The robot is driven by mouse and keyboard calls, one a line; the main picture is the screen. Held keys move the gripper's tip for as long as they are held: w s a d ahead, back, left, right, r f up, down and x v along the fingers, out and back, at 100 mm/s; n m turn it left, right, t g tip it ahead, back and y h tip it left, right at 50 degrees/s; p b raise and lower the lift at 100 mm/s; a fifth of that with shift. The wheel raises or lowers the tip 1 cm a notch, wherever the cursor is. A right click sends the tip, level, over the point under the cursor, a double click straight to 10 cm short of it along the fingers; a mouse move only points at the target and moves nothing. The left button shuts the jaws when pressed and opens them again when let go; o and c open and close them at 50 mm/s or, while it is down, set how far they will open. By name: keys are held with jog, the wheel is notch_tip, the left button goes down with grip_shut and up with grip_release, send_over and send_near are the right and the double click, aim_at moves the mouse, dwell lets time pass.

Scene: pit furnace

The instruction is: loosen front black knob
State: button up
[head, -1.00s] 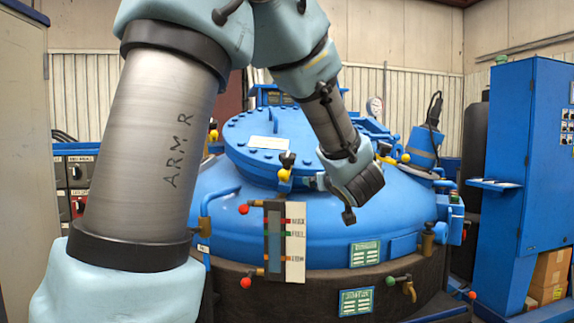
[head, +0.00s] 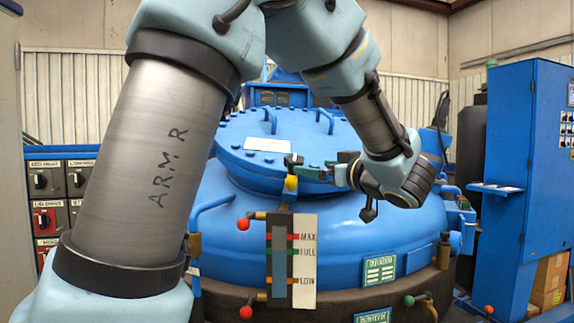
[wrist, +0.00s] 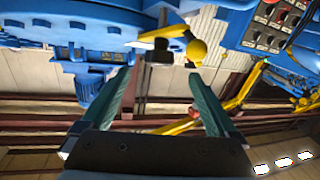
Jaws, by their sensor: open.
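The front black knob (head: 292,160) sits at the front edge of the blue furnace lid (head: 265,143), just above a yellow ball (head: 291,183). My gripper (head: 308,172) is open and reaches leftward to the knob, its green fingers overlapping its right side in the head view. In the wrist view, the knob (wrist: 161,51) appears just beyond the gap between the fingertips (wrist: 160,76), roughly centred. The yellow ball (wrist: 196,51) shows just beyond the right fingertip. I cannot tell whether a finger touches either one.
A level gauge (head: 292,255) and a red ball handle (head: 243,224) stand below the knob on the furnace front. A blue cabinet (head: 530,170) stands at right and a switch panel (head: 58,190) at left. The space in front of the gauge looks clear.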

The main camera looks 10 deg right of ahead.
aim_at(300, 164)
jog(key=p+x, duration=0.2)
jog(key=x, duration=0.8)
jog(key=shift+w+a, duration=0.15)
jog(key=shift+w, duration=0.15)
jog(key=shift+p, duration=0.3)
jog(key=c, duration=1.4)
